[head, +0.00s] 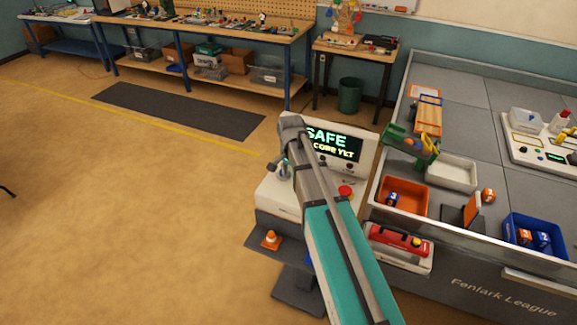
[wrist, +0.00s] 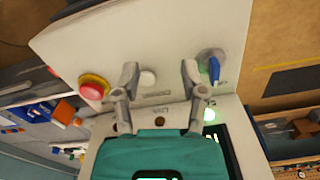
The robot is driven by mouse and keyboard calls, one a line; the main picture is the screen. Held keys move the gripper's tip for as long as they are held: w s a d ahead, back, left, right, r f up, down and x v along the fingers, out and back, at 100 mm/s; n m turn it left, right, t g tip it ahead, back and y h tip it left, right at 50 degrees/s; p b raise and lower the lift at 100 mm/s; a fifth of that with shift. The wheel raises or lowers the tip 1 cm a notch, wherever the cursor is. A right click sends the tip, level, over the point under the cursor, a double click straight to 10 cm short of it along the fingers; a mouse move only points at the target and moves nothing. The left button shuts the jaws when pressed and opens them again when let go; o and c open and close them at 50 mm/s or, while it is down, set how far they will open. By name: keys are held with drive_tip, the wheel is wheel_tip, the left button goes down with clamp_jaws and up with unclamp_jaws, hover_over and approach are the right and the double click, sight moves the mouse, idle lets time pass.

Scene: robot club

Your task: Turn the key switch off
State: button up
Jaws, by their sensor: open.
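In the wrist view, a blue key-like handle (wrist: 214,69) stands up from a round grey base on the pale console panel (wrist: 120,40); I take it as the key switch. My gripper (wrist: 160,72) is open and empty over the panel, its fingers apart. The blue handle is just outside the right finger, and I cannot tell whether they touch. In the head view my arm covers much of the console (head: 272,194), whose screen (head: 335,146) shows "SAFE" in green.
A red button on a yellow base (wrist: 92,88) is left of my gripper in the wrist view. In the head view, a grey table (head: 455,95) with bins stands right of the console; open floor (head: 120,200) lies left.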

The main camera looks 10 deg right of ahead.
drive_tip(key=s+f+n+b, duration=0.3)
drive_tip(key=s+n, duration=0.1)
drive_tip(key=s, duration=0.5)
drive_tip(key=s+f+n+b, duration=0.4)
drive_tip(key=s+n, duration=0.1)
drive_tip(key=s, duration=0.5)
drive_tip(key=shift+d+f+n, duration=0.2)
drive_tip(key=shift+d+n, duration=0.1)
drive_tip(key=shift+d, duration=0.05)
drive_tip(key=w+r+m+p, duration=0.2)
drive_tip(key=w+r+p, duration=0.2)
drive_tip(key=w, duration=0.6)
drive_tip(key=w+r+m+p, duration=0.3)
drive_tip(key=w+r+p, duration=0.1)
drive_tip(key=w, duration=0.6)
drive_tip(key=w+r+m+p, duration=0.2)
drive_tip(key=w+r+p, duration=0.2)
drive_tip(key=w, duration=0.7)
drive_tip(key=shift+a+r, duration=0.25)
drive_tip(key=shift+a, duration=0.15)
drive_tip(key=shift+s+f, duration=0.1)
wheel_tip(320, 180, down, 14)
drive_tip(key=b, duration=1.3)
drive_tip(key=shift+r, duration=0.2)
